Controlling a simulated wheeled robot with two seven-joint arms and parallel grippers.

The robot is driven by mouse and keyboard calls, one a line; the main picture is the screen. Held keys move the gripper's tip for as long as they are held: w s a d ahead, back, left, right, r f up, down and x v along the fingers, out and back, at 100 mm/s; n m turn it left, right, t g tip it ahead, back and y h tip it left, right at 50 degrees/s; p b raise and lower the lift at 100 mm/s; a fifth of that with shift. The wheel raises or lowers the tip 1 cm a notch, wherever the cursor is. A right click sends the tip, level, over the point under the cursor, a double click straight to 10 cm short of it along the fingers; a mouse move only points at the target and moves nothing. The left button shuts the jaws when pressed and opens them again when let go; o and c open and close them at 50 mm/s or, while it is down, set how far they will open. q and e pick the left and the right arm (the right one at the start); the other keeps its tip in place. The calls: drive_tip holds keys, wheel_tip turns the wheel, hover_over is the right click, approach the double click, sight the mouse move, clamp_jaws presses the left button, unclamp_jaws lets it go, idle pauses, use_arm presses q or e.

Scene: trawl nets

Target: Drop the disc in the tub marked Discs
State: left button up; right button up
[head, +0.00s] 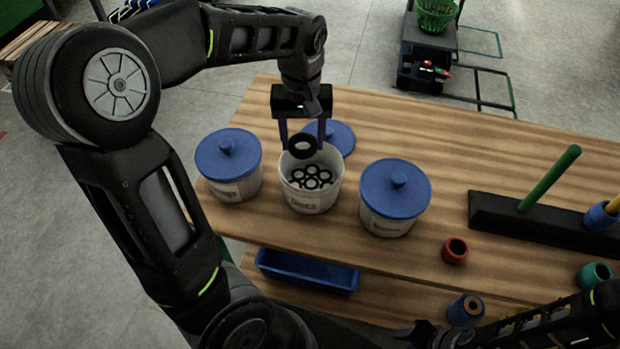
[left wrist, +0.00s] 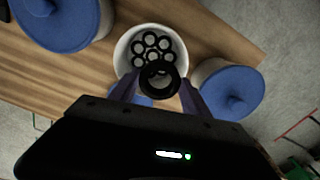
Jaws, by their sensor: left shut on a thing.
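A black ring-shaped disc (head: 302,138) is held between the fingers of my left gripper (head: 303,147), which is shut on it. The disc is above the open white tub (head: 311,203) in the middle of the row, and the left wrist view shows the disc (left wrist: 147,83) overlapping the near part of the tub's mouth (left wrist: 121,50). Several similar black rings (head: 311,180) lie inside this tub. Its front label is too small to read surely. My right gripper (head: 418,334) is low at the bottom edge, and its fingers are not clear.
Lidded tubs stand left (head: 222,186) and right (head: 385,222) of the open one. A loose blue lid (head: 343,138) lies behind it. A red cup-shaped part (head: 455,251) and a black rack (head: 490,215) with a green peg (head: 550,180) are to the right. A blue tray (head: 305,272) sits below.

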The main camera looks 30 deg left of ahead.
use_arm(q)
wheel_tip(320, 180, down, 5)
drive_tip(key=b, duration=0.4)
drive_tip(key=shift+f, duration=0.1)
drive_tip(key=o, duration=1.4)
drive_tip(key=shift+o, duration=0.2)
wheel_tip(320, 180, up, 8)
drive_tip(key=shift+f, duration=0.1)
